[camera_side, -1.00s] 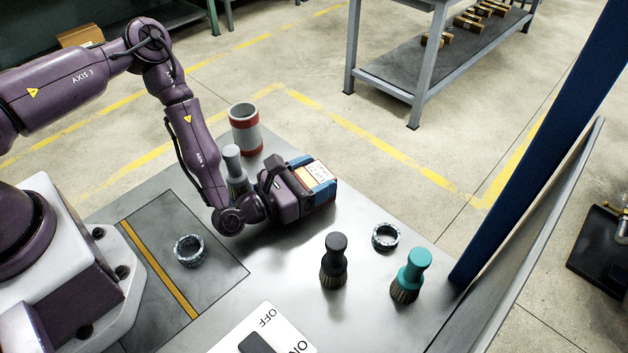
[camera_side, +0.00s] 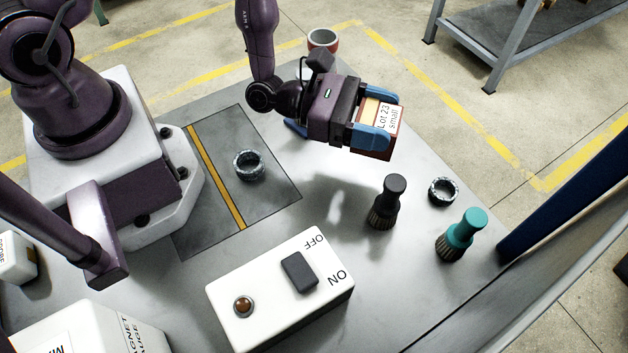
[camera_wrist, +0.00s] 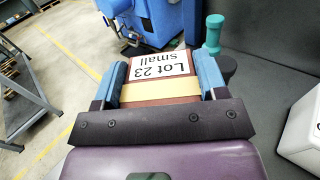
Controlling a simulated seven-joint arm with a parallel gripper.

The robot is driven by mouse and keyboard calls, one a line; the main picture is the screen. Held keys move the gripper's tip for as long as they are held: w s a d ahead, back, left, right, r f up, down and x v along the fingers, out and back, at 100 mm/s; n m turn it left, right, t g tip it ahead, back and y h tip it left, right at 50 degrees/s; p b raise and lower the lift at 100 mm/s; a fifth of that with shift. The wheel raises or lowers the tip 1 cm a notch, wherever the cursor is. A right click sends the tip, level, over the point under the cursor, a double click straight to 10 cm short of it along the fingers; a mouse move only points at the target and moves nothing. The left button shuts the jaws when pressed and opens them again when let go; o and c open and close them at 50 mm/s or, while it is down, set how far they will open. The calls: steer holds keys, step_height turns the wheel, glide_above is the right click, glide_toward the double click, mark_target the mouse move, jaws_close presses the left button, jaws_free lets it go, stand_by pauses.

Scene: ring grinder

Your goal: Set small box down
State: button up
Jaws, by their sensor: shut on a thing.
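The small box (camera_side: 385,116) is reddish brown with a tan band and a white label reading "Lot 23 small". My gripper (camera_side: 378,119) is shut on it, with one blue finger on each side. The box hangs in the air above the grey table (camera_side: 330,265), with a shadow on the tabletop below and apart from it. In the wrist view the box (camera_wrist: 160,91) sits between the fingers of my gripper (camera_wrist: 162,70), label showing. Its underside is hidden.
A black-handled brush (camera_side: 388,200), a teal brush (camera_side: 462,233) and a metal ring (camera_side: 444,191) stand to the right. Another ring (camera_side: 248,165) lies on the dark marked pad. A white switch box (camera_side: 285,290) is in front.

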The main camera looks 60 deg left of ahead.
steer(key=s+a+f+m+g+h, duration=0.15)
steer(key=s+m+g+h, duration=0.25)
steer(key=s+m+g, duration=0.6)
steer(key=shift+n+g, duration=0.9)
steer(key=shift+s+a+f, duration=0.1)
steer(key=shift+s+f, duration=0.1)
steer(key=shift+f, duration=1.65)
steer(key=shift+s+a+f, duration=0.1)
steer(key=shift+s+f, duration=0.05)
steer(key=shift+f, duration=1.65)
steer(key=shift+f, duration=0.15)
steer(key=o, duration=1.1)
steer(key=a, duration=1.2)
